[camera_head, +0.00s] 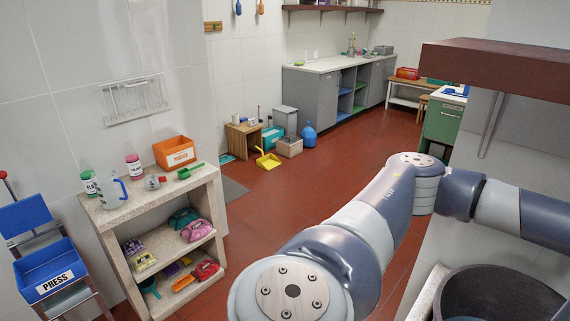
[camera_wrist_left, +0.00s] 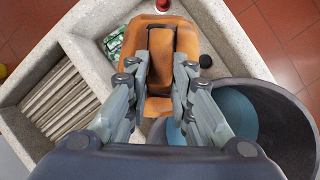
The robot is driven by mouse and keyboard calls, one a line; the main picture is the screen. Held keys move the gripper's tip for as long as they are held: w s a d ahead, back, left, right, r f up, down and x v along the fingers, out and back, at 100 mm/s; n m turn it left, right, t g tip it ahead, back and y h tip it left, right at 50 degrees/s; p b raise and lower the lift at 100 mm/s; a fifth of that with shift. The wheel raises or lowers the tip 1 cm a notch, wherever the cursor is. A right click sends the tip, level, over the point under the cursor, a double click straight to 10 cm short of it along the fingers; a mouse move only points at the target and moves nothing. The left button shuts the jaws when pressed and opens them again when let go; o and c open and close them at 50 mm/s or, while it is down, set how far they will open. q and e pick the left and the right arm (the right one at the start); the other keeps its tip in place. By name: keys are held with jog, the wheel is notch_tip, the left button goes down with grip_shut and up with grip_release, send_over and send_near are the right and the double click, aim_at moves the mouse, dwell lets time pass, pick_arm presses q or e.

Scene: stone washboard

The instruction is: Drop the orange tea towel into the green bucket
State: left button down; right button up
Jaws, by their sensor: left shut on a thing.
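The orange tea towel (camera_wrist_left: 160,27) shows in the left wrist view, bunched between and beyond the fingers of my left gripper (camera_wrist_left: 161,65). The gripper is shut on it, above the stone washboard (camera_wrist_left: 40,128). How far the towel hangs or whether it touches the stone, I cannot tell. A round dark grey tub (camera_wrist_left: 290,105) stands to the right of the towel, with something teal-blue in it; the head view shows a dark tub (camera_head: 500,290) at the lower right. I cannot make out a clearly green bucket. My right gripper is not in view.
The washboard has a ribbed slab and a recess with a green and white packet (camera_wrist_left: 115,43). In the head view, a stone shelf (camera_head: 150,215) stands left, and a brown overhead shelf (camera_head: 500,68) juts in at right.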

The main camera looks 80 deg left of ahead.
pick_arm(q)
jog(key=s+f, duration=0.4)
jog(key=f, duration=0.1)
dwell(0.3)
